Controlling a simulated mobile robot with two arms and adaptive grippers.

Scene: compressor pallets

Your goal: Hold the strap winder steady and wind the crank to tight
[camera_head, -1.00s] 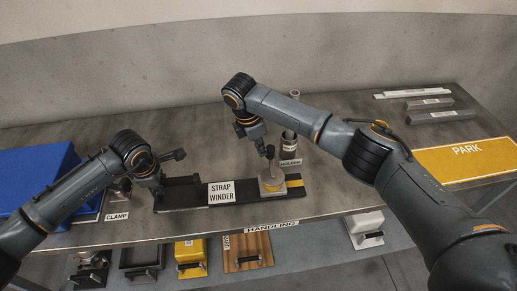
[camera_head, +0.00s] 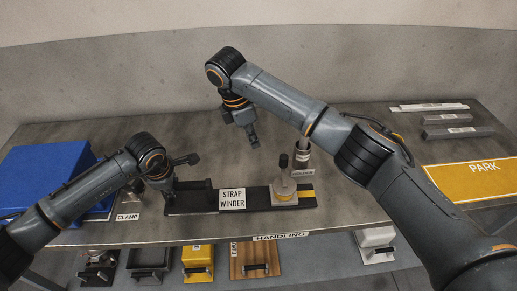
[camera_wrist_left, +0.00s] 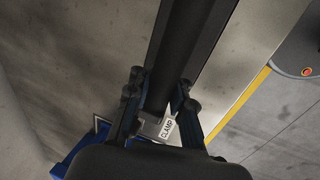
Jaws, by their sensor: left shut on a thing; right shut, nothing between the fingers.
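The strap winder (camera_head: 258,205) lies along the front of the table, a black base with a white label. At its right end is a light round drum with an upright dark crank knob (camera_head: 284,160). My left gripper (camera_head: 170,194) is shut on the winder's left end. In the left wrist view, the black bar of the strap winder (camera_wrist_left: 185,50) lies between the fingers of my left gripper (camera_wrist_left: 158,112). My right gripper (camera_head: 254,142) is shut and empty, above and left of the crank knob and apart from it.
A grey cylinder (camera_head: 302,153) stands in a holder behind the drum. A blue box (camera_head: 45,175) is at the left. A yellow PARK mat (camera_head: 475,185) and pale bars (camera_head: 455,119) lie at the right. Several handled items sit on the shelf below the front edge (camera_head: 330,232).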

